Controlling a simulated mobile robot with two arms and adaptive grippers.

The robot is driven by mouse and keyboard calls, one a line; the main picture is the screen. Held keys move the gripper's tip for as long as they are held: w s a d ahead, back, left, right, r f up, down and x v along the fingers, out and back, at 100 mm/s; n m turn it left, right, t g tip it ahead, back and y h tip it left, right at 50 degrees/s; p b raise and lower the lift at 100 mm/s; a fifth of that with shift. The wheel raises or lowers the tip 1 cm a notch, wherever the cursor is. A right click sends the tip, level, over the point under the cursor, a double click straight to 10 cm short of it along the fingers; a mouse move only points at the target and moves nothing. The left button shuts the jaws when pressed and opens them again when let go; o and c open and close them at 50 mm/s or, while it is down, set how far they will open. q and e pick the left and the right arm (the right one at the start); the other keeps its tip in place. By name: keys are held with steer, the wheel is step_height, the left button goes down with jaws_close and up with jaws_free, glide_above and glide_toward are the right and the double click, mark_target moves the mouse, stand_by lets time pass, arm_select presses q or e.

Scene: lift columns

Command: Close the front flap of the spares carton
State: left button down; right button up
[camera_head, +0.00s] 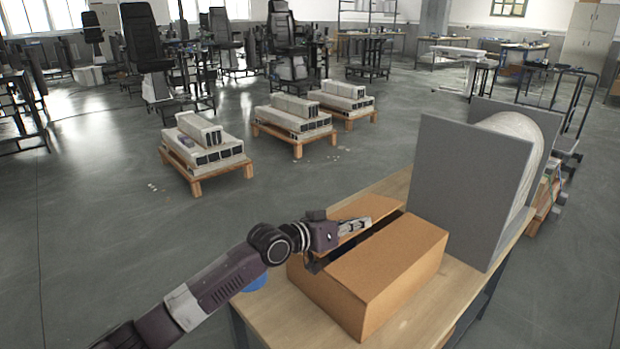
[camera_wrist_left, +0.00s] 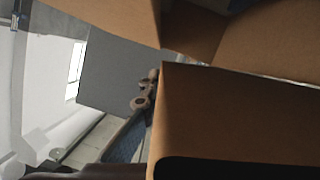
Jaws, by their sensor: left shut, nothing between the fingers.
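The spares carton (camera_head: 335,298) is a brown cardboard box on the wooden table. One broad flap (camera_head: 390,255) lies across the near right part of its top. Another flap (camera_head: 372,210) shows on the far side, with a dark gap between them. My left gripper (camera_head: 364,224) is shut and empty over the gap, close to the far flap; I cannot tell whether it touches. In the left wrist view, brown carton panels (camera_wrist_left: 235,115) fill the right side, close to the camera. My right gripper is not in view.
The table (camera_head: 415,325) has a grey upright panel (camera_head: 455,185) behind the carton, with a large pale roll (camera_head: 520,135) beyond it. Low wooden pallets (camera_head: 205,172) with pale blocks stand on the open floor. Chairs and workbenches are farther back.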

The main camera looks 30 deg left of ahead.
arm_select(q)
steer(key=shift+d+f, duration=0.15)
steer(key=shift+f, duration=0.45)
